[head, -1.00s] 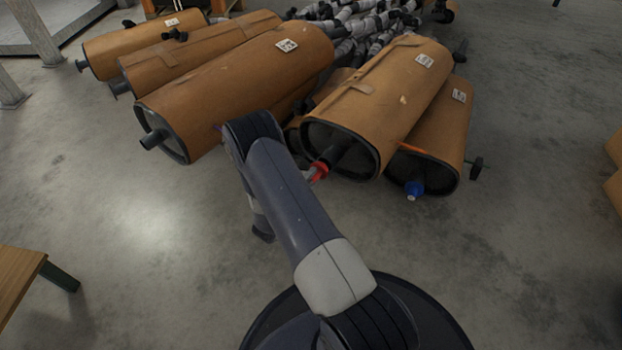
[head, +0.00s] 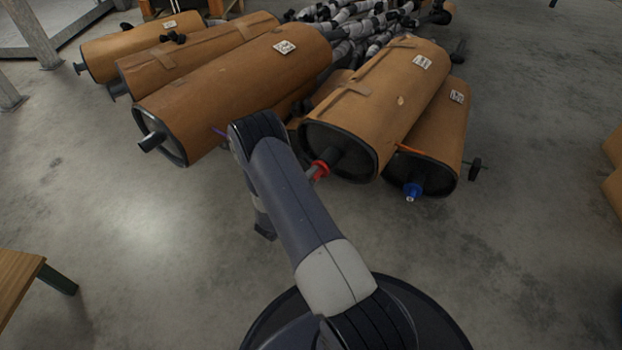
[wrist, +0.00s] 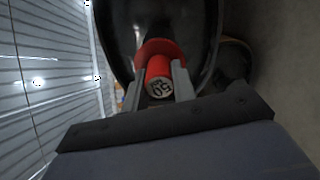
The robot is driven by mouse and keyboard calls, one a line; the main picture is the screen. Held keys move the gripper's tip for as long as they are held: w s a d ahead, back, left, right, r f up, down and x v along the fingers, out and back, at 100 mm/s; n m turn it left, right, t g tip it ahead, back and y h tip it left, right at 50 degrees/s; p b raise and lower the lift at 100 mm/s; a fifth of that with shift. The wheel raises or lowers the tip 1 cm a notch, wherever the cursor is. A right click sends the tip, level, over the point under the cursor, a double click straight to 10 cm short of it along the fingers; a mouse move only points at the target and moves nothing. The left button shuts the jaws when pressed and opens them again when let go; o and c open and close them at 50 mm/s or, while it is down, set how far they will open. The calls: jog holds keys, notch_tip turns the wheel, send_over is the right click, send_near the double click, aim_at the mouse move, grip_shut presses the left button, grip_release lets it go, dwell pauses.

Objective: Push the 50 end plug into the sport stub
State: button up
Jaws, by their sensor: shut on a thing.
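The 50 end plug (wrist: 158,80) is red with a wide flange, and its pale end face carries an upside-down "50" in the wrist view. My gripper (wrist: 159,72) is shut on it, one grey finger on each side. In the head view the red plug (head: 320,170) is at the end of a dark stub (head: 331,158) on the front of a tan muffler (head: 375,105), which I take as the sport stub. The flange appears lined up with the stub and touching or very near its mouth. How deep the plug sits is hidden.
A blue plug (head: 413,190) is at the front of the lower right muffler (head: 440,130). Another large muffler (head: 235,85) with an open-looking stub (head: 152,141) lies left of my arm. A wooden table (head: 18,280) stands at lower left. The floor in front is clear.

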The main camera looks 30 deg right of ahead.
jog(key=shift+w+d, duration=0.3)
jog(key=shift+d, duration=0.25)
jog(key=o, duration=1.1)
jog(key=shift+c, duration=0.2)
jog(key=p+v, duration=0.3)
jog(key=v, duration=0.7)
jog(key=shift+a, duration=0.35)
jog(key=shift+s, duration=0.1)
jog(key=b+x, duration=0.3)
jog(key=x, duration=0.8)
jog(key=shift+s+f, duration=0.1)
jog(key=shift+s+a, duration=0.2)
jog(key=shift+a, duration=0.25)
